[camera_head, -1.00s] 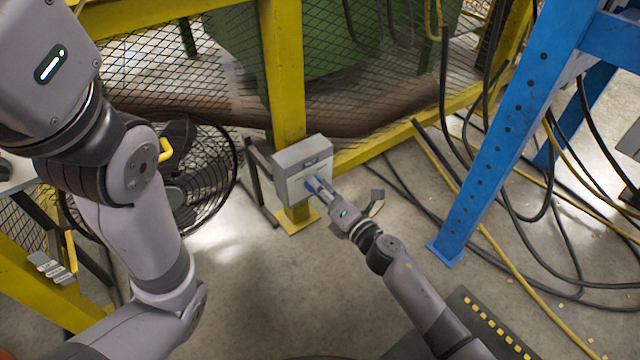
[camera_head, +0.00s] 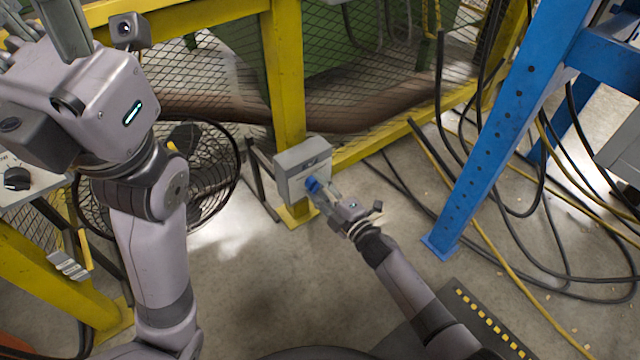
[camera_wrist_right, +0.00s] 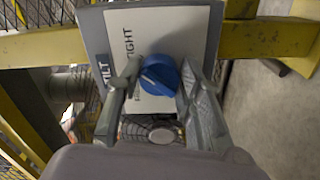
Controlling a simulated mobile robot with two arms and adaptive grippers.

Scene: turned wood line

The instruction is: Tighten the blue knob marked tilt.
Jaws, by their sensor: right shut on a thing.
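The blue knob (camera_head: 312,184) sits on the front of a grey box (camera_head: 302,157) fixed to a yellow post. In the right wrist view the knob (camera_wrist_right: 158,75) is between the fingers of my right gripper (camera_wrist_right: 160,78), which is shut on it. The panel there reads TILT and TIGHT; another word beside the knob is partly hidden by a finger. My right gripper (camera_head: 322,192) reaches the box from the lower right in the head view. My left gripper (camera_head: 42,25) is at the top left, away from the box, its fingers cut off by the picture's edge.
A black fan (camera_head: 205,170) stands left of the box. A yellow mesh fence (camera_head: 380,70) is behind it. A blue steel frame (camera_head: 497,140) and loose cables (camera_head: 540,245) are on the right. Bare floor (camera_head: 260,270) lies below the box.

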